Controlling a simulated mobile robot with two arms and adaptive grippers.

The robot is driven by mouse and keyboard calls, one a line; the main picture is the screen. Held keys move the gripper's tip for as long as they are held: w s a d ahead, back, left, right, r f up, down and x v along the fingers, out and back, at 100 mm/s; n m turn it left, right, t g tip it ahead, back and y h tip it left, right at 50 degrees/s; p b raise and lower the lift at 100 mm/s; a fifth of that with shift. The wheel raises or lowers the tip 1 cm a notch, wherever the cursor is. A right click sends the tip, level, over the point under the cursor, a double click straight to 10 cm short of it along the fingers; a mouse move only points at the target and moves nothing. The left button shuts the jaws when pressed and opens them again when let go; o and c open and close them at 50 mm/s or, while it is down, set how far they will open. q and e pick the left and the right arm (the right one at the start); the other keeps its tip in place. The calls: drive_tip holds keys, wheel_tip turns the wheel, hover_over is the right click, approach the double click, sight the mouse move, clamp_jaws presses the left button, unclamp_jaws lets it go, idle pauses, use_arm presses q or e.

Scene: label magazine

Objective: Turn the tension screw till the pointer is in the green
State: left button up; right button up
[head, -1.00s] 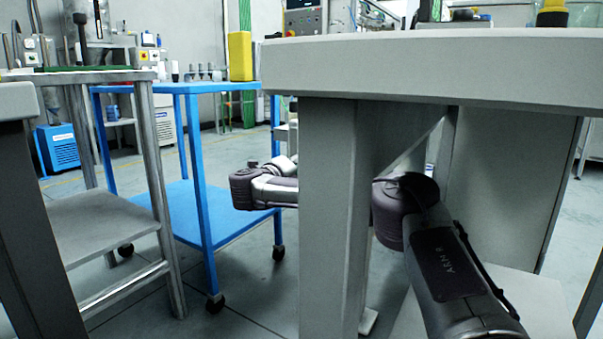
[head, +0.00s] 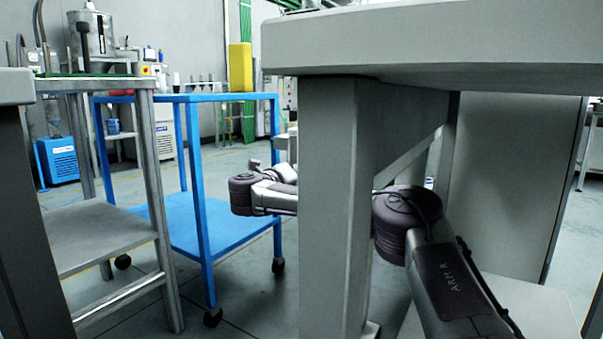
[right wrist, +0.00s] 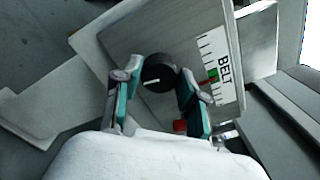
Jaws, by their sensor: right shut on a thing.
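In the right wrist view, the tension screw is a round black knob (right wrist: 159,72) with a white line, on a grey metal plate (right wrist: 135,36). My right gripper (right wrist: 154,88) has its two teal-padded fingers on either side of the knob, shut on it. Right of it is a white scale labelled BELT (right wrist: 221,66), with black ticks and a green zone (right wrist: 212,75). A small reddish mark shows at the green zone; I cannot tell surely that it is the pointer. In the head view the knob and scale are not visible. My left gripper is not in view.
In the head view, a large grey table (head: 430,42) with a thick leg (head: 328,200) stands in front of my right arm. A blue cart (head: 205,98) and a grey metal stand (head: 110,84) are at left. A red part (right wrist: 180,126) sits below the right finger.

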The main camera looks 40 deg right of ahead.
drive_tip(key=o, duration=1.1)
drive_tip(key=shift+a, duration=0.1)
drive_tip(key=v, duration=1.2)
